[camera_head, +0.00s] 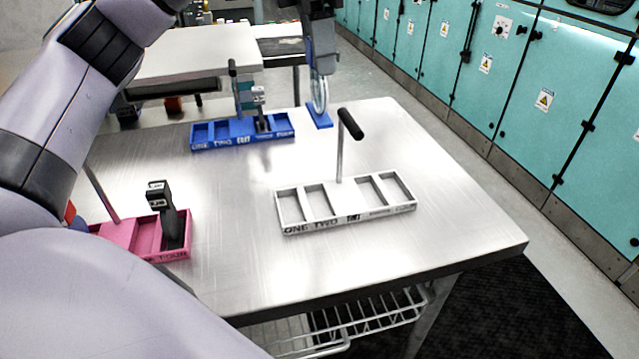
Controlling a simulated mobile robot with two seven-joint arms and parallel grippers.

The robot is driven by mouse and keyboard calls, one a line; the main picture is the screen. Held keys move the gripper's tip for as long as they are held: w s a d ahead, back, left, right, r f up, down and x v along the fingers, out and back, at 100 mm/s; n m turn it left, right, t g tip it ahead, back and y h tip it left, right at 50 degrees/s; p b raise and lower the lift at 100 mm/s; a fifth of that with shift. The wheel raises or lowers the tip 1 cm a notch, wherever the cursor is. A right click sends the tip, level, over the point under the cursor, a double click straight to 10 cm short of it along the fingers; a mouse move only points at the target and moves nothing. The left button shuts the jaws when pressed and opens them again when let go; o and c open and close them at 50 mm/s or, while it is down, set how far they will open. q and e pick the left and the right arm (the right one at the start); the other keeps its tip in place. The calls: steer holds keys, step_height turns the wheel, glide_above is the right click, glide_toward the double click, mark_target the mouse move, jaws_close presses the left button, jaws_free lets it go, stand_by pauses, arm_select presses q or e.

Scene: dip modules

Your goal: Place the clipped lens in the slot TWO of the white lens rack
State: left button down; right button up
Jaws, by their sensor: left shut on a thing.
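The white lens rack (347,222) stands on the metal table, with a post and black handle (350,124) at its middle. Its slots look empty; slot TWO (319,200) is the second from the left. My left gripper (322,48) hangs at the top centre, above and behind the white rack. It is shut on the clipped lens (319,94), a round clear lens seen nearly edge-on with a blue foot below. The lens hangs roughly upright, apart from the rack; whether its foot clears the table is hard to tell. My right gripper is not in view.
A blue rack (242,140) stands at the back left, holding a grey and black part (260,108). A pink rack (170,255) at the front left holds a black part (161,200), partly hidden by my left arm. The table (455,225) is clear right of the white rack.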

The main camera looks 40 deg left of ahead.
mark_target(311, 114)
arm_select(q)
step_height(311, 114, down, 19)
steer(key=shift+b, duration=0.45)
steer(key=shift+s+f, duration=0.1)
steer(key=shift+f, duration=0.15)
steer(key=c, duration=0.6)
jaws_free()
steer(key=r, duration=0.8)
steer(key=s+a+r, duration=0.1)
steer(key=r, duration=0.3)
steer(key=shift+r, duration=0.15)
steer(key=shift+s+d, duration=0.1)
